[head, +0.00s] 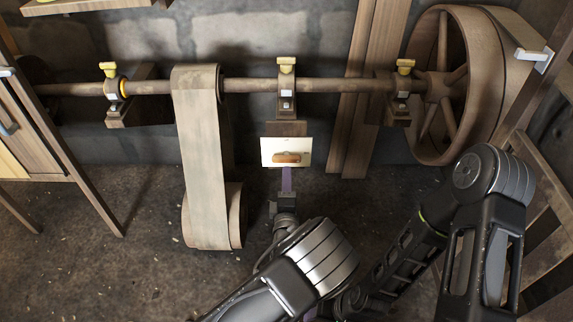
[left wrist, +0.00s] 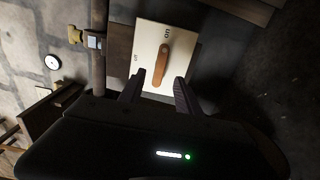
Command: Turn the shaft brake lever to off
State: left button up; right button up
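The shaft brake lever is a rounded orange-brown handle (head: 288,158) on a pale square plate (head: 265,145) under the middle shaft bearing. In the head view it lies nearly level. In the left wrist view the lever (left wrist: 163,62) slants slightly across the plate (left wrist: 150,35), with one end near a small dark mark at the plate's far edge. Another mark sits at the left edge; both are hard to read. My left gripper (left wrist: 160,76) is open, its two fingers apart on either side of the lever's near end. Contact cannot be told. My right gripper is not in view.
A long shaft (head: 250,84) runs along the stone wall through bearings with yellow tops. A wide belt (head: 203,150) hangs left of the plate. A large spoked wheel (head: 465,85) stands at the right. Wooden frames stand at both sides. The floor (head: 120,260) at lower left is clear.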

aim_at(286, 162)
pick_arm(q)
jog(key=w+b, duration=0.2)
jog(key=w, duration=0.4)
jog(key=shift+w+f, duration=0.1)
jog(key=shift+w, duration=0.3)
jog(key=shift+w+b, duration=0.3)
jog(key=shift+c, duration=0.4)
grip_shut()
